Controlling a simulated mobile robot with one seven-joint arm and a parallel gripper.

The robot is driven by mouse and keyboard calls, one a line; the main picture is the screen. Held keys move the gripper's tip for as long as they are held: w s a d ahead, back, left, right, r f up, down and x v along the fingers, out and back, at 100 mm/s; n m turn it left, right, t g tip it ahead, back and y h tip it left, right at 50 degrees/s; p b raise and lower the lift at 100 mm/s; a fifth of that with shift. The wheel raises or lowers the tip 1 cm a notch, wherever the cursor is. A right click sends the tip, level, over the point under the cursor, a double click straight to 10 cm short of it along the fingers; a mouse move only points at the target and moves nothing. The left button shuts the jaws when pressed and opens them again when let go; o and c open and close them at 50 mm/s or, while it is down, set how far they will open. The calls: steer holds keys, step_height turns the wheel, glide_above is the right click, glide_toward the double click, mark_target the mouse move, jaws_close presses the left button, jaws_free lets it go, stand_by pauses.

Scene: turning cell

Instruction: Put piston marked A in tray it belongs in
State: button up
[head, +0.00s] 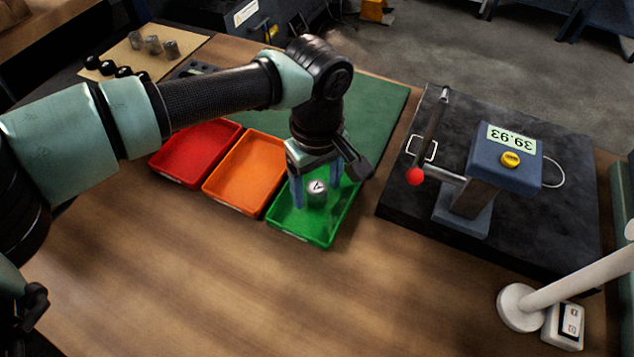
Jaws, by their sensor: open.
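The piston marked A (317,194) is a small grey cylinder with a white top bearing a dark letter that reads as an A turned over. It appears upright in the green tray (298,232). My gripper (314,200) points down over the green tray with its blue fingers apart on either side of the piston. I cannot tell whether the fingers touch it. The orange tray (243,178) and the red tray (190,155) stand to the left and look empty. A gauge with a display reading 39.93 (510,137) stands on the right.
The gauge rests on a dark slab (402,195), with a red-knobbed lever (415,176). A white lamp-like stand (520,305) is at the lower right. Grey cylinders (152,45) and black parts (108,67) lie at the back left. The front of the wooden table is clear.

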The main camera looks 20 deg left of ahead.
mark_target(317, 187)
step_height(317, 187, up, 12)
steer(key=shift+r+b, duration=0.15)
steer(key=shift+b, duration=0.3)
stand_by(0.4)
